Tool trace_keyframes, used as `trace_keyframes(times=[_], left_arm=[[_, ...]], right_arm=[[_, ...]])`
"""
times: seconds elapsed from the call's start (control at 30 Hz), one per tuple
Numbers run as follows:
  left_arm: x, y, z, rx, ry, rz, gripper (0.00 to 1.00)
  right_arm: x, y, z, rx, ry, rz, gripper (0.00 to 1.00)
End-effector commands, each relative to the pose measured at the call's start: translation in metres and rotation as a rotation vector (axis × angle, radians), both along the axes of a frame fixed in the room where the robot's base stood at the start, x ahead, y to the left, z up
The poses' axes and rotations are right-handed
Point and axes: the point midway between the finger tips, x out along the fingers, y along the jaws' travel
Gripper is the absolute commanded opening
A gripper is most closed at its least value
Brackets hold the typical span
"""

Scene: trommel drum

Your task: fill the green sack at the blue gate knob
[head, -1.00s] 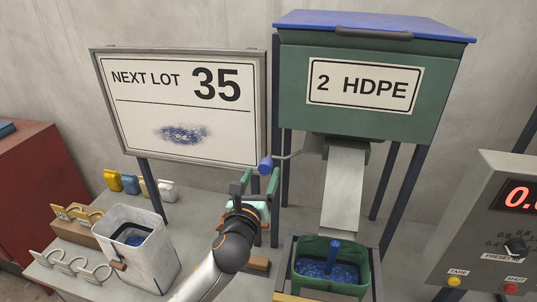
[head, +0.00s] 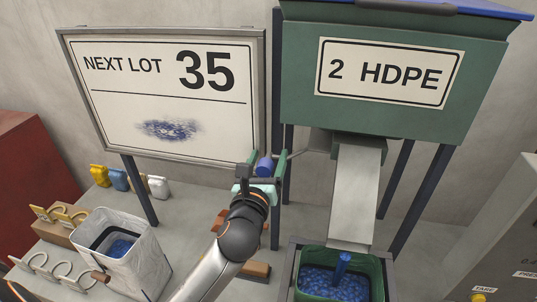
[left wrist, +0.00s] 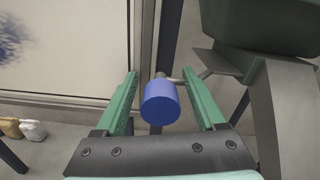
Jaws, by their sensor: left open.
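The blue gate knob (head: 264,167) sits on a rod left of the chute (head: 354,195) under the green hopper. My left gripper (head: 268,163) is open with its fingers on either side of the knob. In the left wrist view the knob (left wrist: 160,103) stands between the two green fingers (left wrist: 158,98), with gaps on both sides. My right gripper is not in view.
A sign (head: 170,95) reads "NEXT LOT 35"; the hopper label (head: 389,73) reads "2 HDPE". A white sack (head: 145,268) with blue contents stands at left, near hooks and several small coloured bags (head: 118,179). A grey scale box (head: 500,240) is at right.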

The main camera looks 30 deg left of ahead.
Motion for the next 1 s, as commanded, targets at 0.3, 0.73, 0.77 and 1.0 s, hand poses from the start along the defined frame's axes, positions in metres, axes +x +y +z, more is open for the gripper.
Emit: trace_keyframes(times=[0.3,0.73,0.77,1.0], left_arm=[[-0.0006,-0.0008,0.0001,0.0,0.0,0.0,0.72],[-0.0005,-0.0005,0.0001,0.0,0.0,0.0,0.28],[-0.0005,-0.0005,0.0001,0.0,0.0,0.0,0.24],[-0.0005,-0.0005,0.0003,0.0,-0.001,0.0,0.0]], right_arm=[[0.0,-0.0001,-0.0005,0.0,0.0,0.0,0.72],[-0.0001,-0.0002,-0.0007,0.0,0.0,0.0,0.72],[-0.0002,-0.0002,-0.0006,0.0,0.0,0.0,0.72],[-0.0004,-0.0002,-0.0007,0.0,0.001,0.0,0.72]])
